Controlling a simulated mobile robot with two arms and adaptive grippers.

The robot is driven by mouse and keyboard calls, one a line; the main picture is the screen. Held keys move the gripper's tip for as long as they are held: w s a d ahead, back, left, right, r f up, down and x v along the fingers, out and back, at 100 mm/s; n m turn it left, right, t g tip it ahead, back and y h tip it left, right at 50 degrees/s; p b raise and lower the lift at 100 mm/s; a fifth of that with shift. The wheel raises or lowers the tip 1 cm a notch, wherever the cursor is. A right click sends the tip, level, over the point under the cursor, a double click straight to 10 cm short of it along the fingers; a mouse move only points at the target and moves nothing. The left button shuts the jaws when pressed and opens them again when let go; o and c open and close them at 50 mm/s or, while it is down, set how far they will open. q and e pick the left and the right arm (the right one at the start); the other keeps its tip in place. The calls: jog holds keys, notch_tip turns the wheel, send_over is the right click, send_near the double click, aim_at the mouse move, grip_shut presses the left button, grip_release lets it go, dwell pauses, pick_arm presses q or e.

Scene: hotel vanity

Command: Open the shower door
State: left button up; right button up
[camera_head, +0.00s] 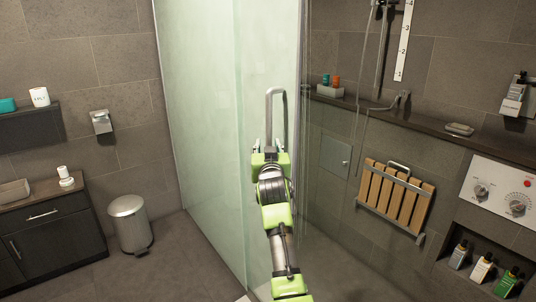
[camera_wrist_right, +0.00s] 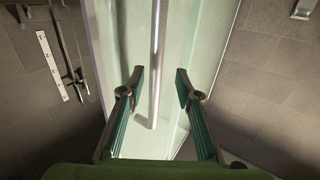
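The shower door (camera_head: 265,45) is a greenish frosted glass panel in the middle of the head view. Its long metal bar handle (camera_head: 283,92) stands upright near the door's right edge. My right gripper (camera_head: 269,148) is at the lower part of the handle. In the right wrist view its two fingers (camera_wrist_right: 158,80) are apart, and the handle bar (camera_wrist_right: 155,60) appears between them. I see a gap on both sides of the bar, so the fingers are not closed on it. I cannot tell how far ahead of the fingertips the bar lies. My left gripper is not in view.
A fixed glass panel (camera_head: 200,110) stands left of the door. A metal bin (camera_head: 130,224) and dark cabinet (camera_head: 50,240) are at the left. Beyond the door are a wooden folding seat (camera_head: 395,196), a ledge (camera_head: 425,122) and a bottle niche (camera_head: 485,268). The floor before the glass looks clear.

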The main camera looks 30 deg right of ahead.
jog(key=shift+v, duration=2.7)
jog(key=shift+a+f, duration=0.1)
